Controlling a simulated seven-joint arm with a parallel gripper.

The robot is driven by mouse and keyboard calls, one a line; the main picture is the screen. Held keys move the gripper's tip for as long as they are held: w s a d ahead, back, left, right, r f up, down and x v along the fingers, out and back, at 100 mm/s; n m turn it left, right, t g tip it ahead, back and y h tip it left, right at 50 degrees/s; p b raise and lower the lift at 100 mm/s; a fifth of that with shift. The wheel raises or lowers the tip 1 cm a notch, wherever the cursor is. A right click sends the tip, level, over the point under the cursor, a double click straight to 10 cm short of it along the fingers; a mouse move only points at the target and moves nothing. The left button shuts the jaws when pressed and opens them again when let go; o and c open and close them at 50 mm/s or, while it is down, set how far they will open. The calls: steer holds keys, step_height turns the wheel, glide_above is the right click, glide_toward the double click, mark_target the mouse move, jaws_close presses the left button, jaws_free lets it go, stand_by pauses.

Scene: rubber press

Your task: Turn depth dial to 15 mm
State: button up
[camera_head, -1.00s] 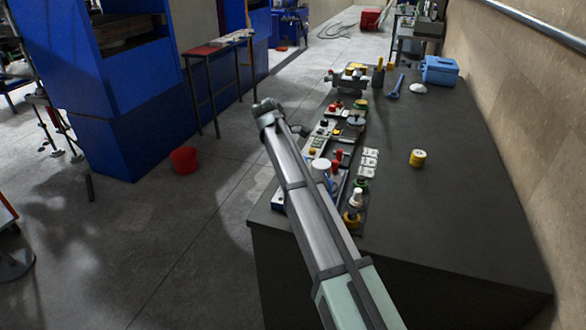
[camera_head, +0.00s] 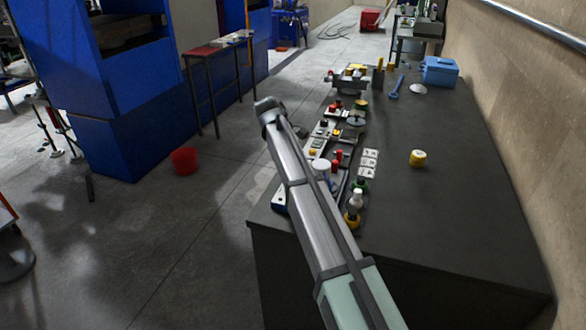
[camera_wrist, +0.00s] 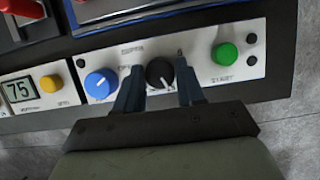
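In the wrist view, a white control panel (camera_wrist: 215,53) carries a blue dial (camera_wrist: 101,83), a black dial (camera_wrist: 160,72) with a pale pointer mark, and a green START button (camera_wrist: 225,56). A small label above the dials seems to read DEPTH; finer print and scale numbers are too blurred to read. My gripper (camera_wrist: 160,66) is open, with one blue-grey finger on each side of the black dial. The left finger also stands close beside the blue dial. Whether a finger touches the black dial is unclear. In the head view my arm hides the gripper.

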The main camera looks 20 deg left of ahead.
steer(key=o, duration=0.4)
steer(key=shift+c, duration=0.2)
steer(key=shift+r, duration=0.1)
steer(key=shift+a+r, duration=0.15)
steer(key=shift+r, duration=0.1)
steer(key=shift+v, duration=1.2)
steer(key=a, duration=1.2)
steer(key=shift+w+f, duration=0.15)
